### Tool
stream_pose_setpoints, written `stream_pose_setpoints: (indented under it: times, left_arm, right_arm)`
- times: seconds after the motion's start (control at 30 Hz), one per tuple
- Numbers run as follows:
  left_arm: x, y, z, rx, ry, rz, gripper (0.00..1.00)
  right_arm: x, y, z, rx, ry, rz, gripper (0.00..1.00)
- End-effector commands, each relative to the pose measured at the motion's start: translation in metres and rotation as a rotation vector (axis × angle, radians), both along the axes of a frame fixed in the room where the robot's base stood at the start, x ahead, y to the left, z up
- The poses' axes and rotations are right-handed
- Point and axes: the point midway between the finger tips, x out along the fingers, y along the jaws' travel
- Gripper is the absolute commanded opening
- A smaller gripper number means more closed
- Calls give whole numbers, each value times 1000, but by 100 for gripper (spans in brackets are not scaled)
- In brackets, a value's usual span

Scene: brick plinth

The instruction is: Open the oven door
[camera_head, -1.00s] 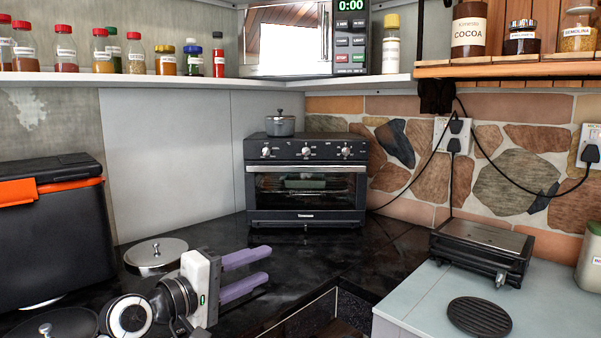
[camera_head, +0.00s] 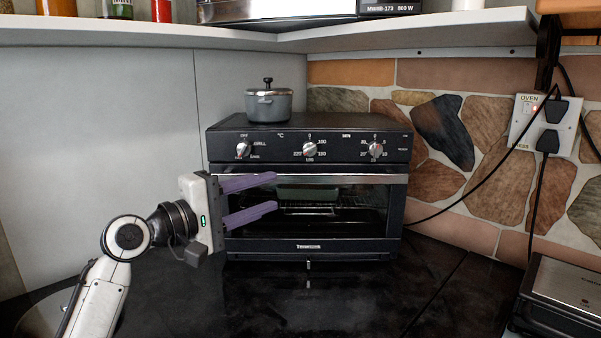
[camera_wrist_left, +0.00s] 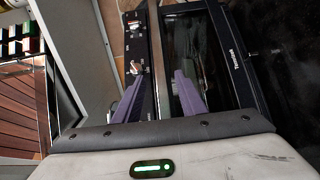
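The black toaster oven (camera_head: 308,255) stands on the dark counter in the head view, its glass door shut. A silver handle bar (camera_head: 340,179) runs along the door's top edge, below several knobs. My left gripper (camera_head: 276,192) is open, with its two purple fingers one above the other in front of the door's left part. The upper finger is near the handle's height; I cannot tell whether it touches. In the left wrist view the open fingers (camera_wrist_left: 158,92) point at the oven front (camera_wrist_left: 205,60). My right gripper is not in view.
A small grey pot (camera_head: 269,105) with a lid sits on top of the oven. A shelf (camera_head: 420,30) overhangs above. A black grill appliance (camera_head: 560,295) stands at the right. The counter (camera_head: 350,290) before the oven is clear.

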Motion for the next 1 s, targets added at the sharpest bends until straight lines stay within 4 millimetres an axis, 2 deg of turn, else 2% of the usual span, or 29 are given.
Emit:
stream_pose_setpoints:
  times: [0.2,0.5,0.7,1.0]
  left_arm:
    - [21,-22,2,-2,2,-2,38]
    - [58,-59,0,-1,2,-1,38]
    - [69,-70,0,1,1,0,38]
    - [71,-71,-1,1,1,0,38]
  right_arm:
    - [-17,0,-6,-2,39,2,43]
    - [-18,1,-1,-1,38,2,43]
    - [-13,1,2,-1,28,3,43]
    - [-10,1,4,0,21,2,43]
